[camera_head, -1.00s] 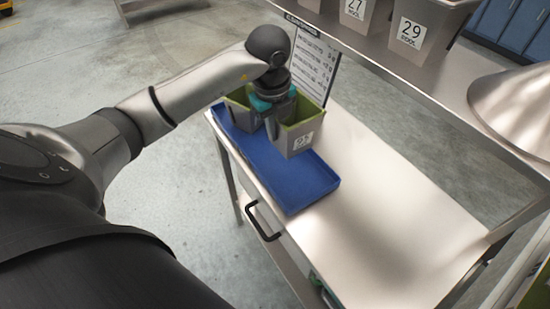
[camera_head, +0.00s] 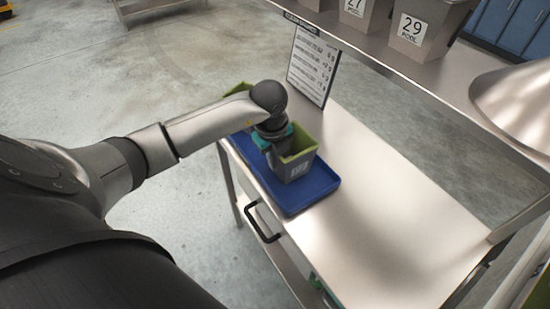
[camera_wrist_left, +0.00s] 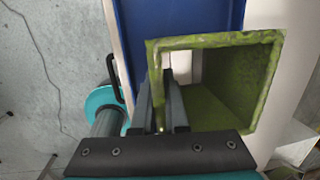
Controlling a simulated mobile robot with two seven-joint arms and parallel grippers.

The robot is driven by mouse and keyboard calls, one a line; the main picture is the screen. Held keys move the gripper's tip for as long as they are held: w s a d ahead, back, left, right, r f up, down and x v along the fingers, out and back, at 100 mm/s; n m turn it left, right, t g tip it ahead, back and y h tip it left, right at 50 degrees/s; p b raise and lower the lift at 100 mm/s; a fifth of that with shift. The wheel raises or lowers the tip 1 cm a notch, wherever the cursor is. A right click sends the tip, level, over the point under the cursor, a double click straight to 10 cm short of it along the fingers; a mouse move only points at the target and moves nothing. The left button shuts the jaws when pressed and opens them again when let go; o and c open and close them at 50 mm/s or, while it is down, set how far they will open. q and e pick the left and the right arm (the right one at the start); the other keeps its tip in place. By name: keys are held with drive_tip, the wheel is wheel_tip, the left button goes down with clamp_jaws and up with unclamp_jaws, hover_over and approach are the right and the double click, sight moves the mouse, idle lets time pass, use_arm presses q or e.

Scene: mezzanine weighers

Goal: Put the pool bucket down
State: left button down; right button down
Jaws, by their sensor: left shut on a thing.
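In the wrist view the green-rimmed mouth of the bucket (camera_wrist_left: 235,85) faces the camera. My right gripper is not in view.
A second green-lined bucket (camera_head: 240,91) stands behind my left wrist, mostly hidden. A printed sign (camera_head: 313,67) stands at the bench's back. The steel bench (camera_head: 390,210) is clear to the right. A shelf above holds buckets, including one marked 29 (camera_head: 420,34).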

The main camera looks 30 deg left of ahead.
use_arm(q)
drive_tip(key=c, duration=0.9)
unclamp_jaws()
drive_tip(key=shift+c, duration=0.2)
wheel_tip(320, 180, up, 12)
drive_tip(key=s+p, duration=0.1)
drive_tip(key=s, duration=0.1)
drive_tip(key=shift+d+p, duration=0.25)
drive_tip(key=shift+p, duration=0.05)
